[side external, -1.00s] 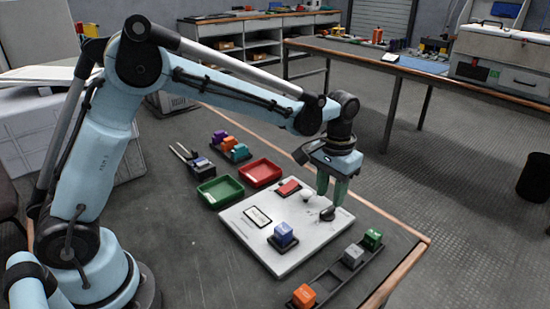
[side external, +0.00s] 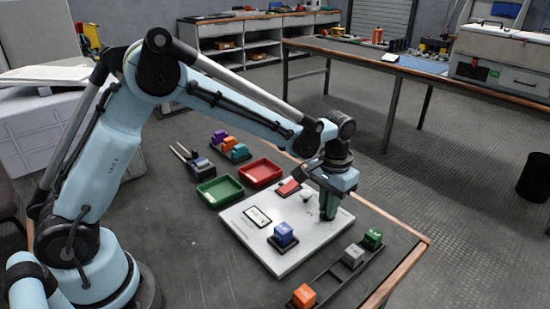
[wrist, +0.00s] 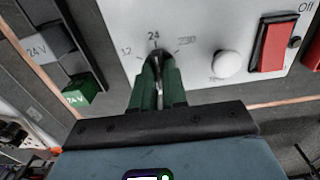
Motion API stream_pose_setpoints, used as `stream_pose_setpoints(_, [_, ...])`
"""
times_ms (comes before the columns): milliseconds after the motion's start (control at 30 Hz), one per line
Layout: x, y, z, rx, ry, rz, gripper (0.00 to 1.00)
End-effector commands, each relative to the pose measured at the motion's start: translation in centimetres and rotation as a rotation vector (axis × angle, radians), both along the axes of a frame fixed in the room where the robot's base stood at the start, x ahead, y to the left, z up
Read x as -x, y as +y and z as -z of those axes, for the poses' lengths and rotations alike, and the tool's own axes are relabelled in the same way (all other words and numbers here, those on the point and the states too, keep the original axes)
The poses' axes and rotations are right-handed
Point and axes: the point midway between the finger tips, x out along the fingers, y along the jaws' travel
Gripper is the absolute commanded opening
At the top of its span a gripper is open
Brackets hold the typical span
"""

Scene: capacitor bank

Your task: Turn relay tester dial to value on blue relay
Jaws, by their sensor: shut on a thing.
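The relay tester (side external: 272,257) is a pale flat panel on the table. My gripper (side external: 328,214) points down at its right part, with green fingers shut on the black dial (wrist: 157,62). The fingers hide most of the dial. In the wrist view, my gripper (wrist: 157,72) is below the "24" mark, with "12" to the left and a blurred mark to the right. The dial's visible tip lies near "24". The blue relay (side external: 283,233) sits in a dark socket on the tester; its label is too small to read.
The tester also has a red switch (wrist: 273,45), a white round knob or lamp (wrist: 227,63) and a white meter (side external: 257,216). A dark rack holds orange (side external: 303,296), grey (side external: 353,256) and green (side external: 372,239) relays. Green (side external: 220,190) and red (side external: 261,172) trays stand behind.

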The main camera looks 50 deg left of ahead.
Motion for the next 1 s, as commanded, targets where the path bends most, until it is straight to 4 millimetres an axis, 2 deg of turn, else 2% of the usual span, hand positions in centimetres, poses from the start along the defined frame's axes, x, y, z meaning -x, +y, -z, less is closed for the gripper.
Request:
stream_pose_setpoints(267, [0.00,0.05,-0.02,-0.001,0.000,-0.019,0.00])
stream_pose_setpoints(467, [0.02,0.05,0.00,-0.002,0.002,-0.100,0.00])
stream_pose_setpoints(1000, [0.05,0.02,0.02,-0.001,0.003,-0.573,0.00])
